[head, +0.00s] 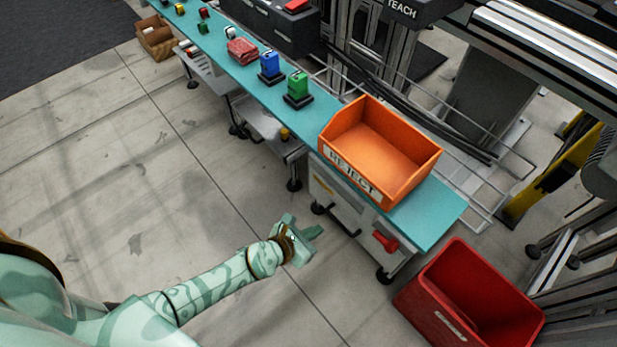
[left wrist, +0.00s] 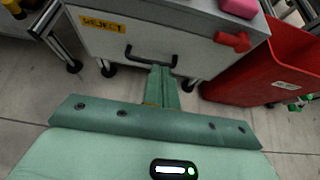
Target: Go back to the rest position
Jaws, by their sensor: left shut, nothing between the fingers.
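My left gripper (head: 301,243) reaches out from the lower left in the head view, over the floor in front of the bench. Its fingers are together and empty. In the left wrist view the shut fingers (left wrist: 162,86) point at the cabinet (left wrist: 165,45) with a black handle and a yellow REJECT label. The gripper looks apart from the cabinet and touches nothing that I can see. My right gripper is in neither view.
An orange REJECT bin (head: 385,150) stands on the teal bench top (head: 425,215). Blue (head: 269,64) and green (head: 297,85) pieces stand further along it. A red crate (head: 470,300) is on the floor at right. Open floor (head: 120,150) lies to the left.

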